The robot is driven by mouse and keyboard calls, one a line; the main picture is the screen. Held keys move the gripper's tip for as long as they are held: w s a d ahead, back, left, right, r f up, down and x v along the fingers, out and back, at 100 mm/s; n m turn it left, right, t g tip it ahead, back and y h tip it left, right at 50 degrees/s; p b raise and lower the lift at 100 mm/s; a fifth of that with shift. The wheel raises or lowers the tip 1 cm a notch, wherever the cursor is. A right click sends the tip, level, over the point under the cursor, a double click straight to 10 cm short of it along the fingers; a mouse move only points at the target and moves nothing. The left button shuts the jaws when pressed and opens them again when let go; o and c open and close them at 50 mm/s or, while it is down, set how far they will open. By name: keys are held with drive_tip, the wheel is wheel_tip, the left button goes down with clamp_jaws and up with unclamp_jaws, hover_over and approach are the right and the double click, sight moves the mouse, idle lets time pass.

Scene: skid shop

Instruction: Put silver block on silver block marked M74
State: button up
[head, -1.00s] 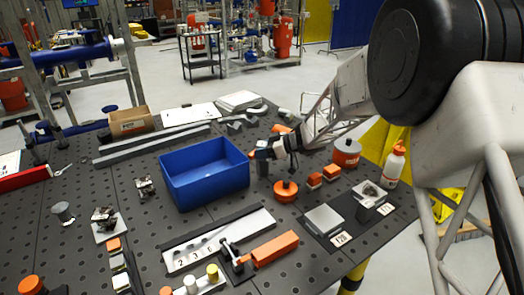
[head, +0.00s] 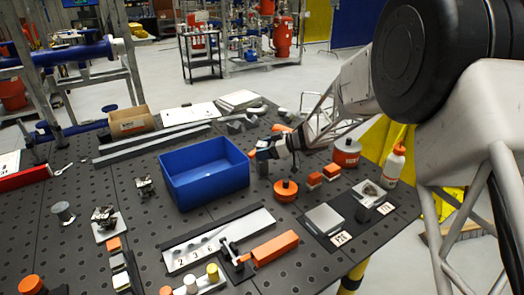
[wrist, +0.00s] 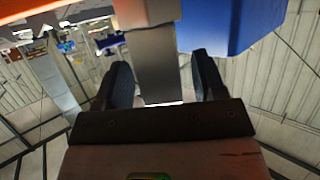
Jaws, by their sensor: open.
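A grey-silver block (wrist: 158,68) stands between the two dark fingers of my gripper (wrist: 162,72) in the wrist view. The fingers are open, with a gap beside the block on the right. In the head view my gripper (head: 264,153) is at the right end of the blue bin, and the block (head: 262,168) shows just below it, partly hidden. A flat silver block (head: 324,218) and another silver block (head: 369,190) sit on a dark mat at the right, each with a white label in front. The labels are too small to read surely.
The blue bin (head: 205,176) stands close left of my gripper. An orange round part (head: 286,191) and small orange blocks (head: 315,180) lie to its right. An orange canister (head: 346,152) and a white bottle (head: 394,165) stand near the right table edge.

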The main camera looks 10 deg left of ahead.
drive_tip(key=v, duration=1.1)
drive_tip(key=shift+d+r, duration=0.1)
idle(0.6)
drive_tip(key=d+r+m+t+h, duration=0.3)
drive_tip(key=d+r+m+t, duration=0.2)
drive_tip(key=d+r+t, duration=0.45)
drive_tip(key=s+d+r+m+t+h, duration=0.3)
drive_tip(key=s+d+r+m+h, duration=0.5)
drive_tip(key=d, duration=0.3)
drive_tip(key=s+d+f+m+g+h, duration=0.2)
drive_tip(key=s+d, duration=0.2)
drive_tip(key=s, duration=0.5)
drive_tip(key=s+d+f+m+g+h, duration=0.2)
drive_tip(key=s+d, duration=0.1)
drive_tip(key=s, duration=0.7)
drive_tip(key=s+f+g, duration=0.2)
drive_tip(key=s+g, duration=0.1)
drive_tip(key=s, duration=0.6)
drive_tip(key=s+a+f+m+g+y, duration=0.1)
drive_tip(key=s+f+g, duration=0.2)
drive_tip(key=s, duration=0.7)
drive_tip(key=shift+s+a+y, duration=0.15)
drive_tip(key=shift+a+y, duration=0.05)
drive_tip(key=shift+y, duration=0.1)
